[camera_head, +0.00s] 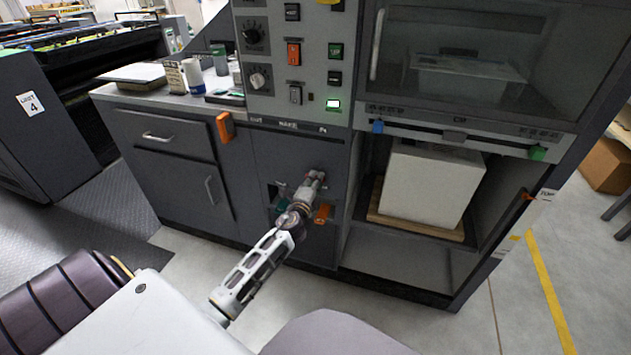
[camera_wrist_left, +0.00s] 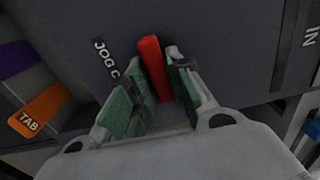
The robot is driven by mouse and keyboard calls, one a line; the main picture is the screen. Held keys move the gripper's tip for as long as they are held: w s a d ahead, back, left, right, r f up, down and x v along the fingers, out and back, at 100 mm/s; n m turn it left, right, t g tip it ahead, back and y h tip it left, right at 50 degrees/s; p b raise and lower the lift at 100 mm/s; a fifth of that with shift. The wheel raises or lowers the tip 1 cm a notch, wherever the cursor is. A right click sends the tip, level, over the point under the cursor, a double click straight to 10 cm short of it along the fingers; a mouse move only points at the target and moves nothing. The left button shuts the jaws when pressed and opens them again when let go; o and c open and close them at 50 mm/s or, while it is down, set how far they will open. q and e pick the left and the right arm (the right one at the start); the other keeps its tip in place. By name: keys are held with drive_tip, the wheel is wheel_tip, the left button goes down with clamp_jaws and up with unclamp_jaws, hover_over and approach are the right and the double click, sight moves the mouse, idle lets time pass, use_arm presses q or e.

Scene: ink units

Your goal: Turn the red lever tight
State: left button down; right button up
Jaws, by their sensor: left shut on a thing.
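The red lever (camera_wrist_left: 151,60) stands out from a dark panel in the left wrist view, next to white "JOG" lettering. My left gripper (camera_wrist_left: 155,88) has its green-padded fingers on either side of the lever and is shut on it. The lever's lower part is partly hidden between the fingers. In the head view my left gripper (camera_head: 316,178) is at the dark front panel of the machine, below the control panel. The lever cannot be made out there behind the gripper. My right gripper is not in view.
An orange tab (camera_wrist_left: 40,110) is beside the gripper in the wrist view. A control panel (camera_head: 294,75) with switches and a lit green button is above. A white block (camera_head: 432,185) sits in an open bay at right. A counter (camera_head: 165,97) holds cups at left.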

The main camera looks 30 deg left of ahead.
use_arm(q)
drive_tip(key=c, duration=1.4)
unclamp_jaws()
drive_tip(key=shift+v, duration=6)
drive_tip(key=shift+f, duration=0.1)
